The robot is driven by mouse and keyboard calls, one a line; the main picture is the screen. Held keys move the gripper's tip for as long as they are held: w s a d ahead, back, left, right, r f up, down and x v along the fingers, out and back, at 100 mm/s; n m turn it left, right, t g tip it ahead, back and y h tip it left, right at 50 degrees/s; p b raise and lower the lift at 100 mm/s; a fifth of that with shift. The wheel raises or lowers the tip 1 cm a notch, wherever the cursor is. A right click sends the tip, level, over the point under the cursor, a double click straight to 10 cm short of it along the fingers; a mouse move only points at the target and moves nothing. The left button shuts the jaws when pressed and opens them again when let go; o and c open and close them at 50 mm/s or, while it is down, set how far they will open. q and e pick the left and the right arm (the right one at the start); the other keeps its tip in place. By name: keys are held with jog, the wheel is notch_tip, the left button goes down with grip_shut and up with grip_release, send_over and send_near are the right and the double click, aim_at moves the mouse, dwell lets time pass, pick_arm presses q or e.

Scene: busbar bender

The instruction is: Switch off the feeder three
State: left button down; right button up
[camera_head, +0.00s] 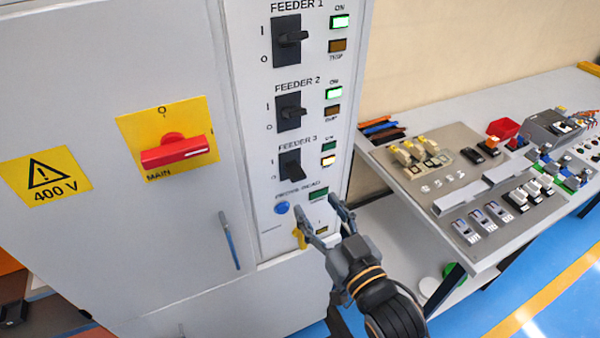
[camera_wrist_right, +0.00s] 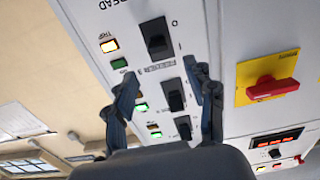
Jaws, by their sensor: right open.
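The feeder three switch (camera_head: 292,167) is a black toggle on the white panel, with I and O marks at its left. Its handle seems to sit lower than those above; its exact position is unclear. Beside it the ON lamp (camera_head: 330,145) is dark and the TRIP lamp (camera_head: 328,160) is lit. In the right wrist view the switch (camera_wrist_right: 157,38) appears upside down, beyond the fingertips. My right gripper (camera_head: 316,205) is open and empty, below the switch, in front of the panel's lower part. It also shows in the wrist view (camera_wrist_right: 160,72). My left gripper is out of view.
Feeder 2 (camera_head: 291,112) and feeder 1 (camera_head: 289,38) switches sit above, their ON lamps lit. A blue button (camera_head: 281,208) lies below feeder three. A red main handle (camera_head: 175,151) juts out at left. A workbench (camera_head: 500,253) with parts stands at right.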

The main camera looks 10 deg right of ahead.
aim_at(300, 178)
jog(key=p+x, duration=0.2)
jog(key=x, duration=0.7)
jog(key=shift+d, duration=0.1)
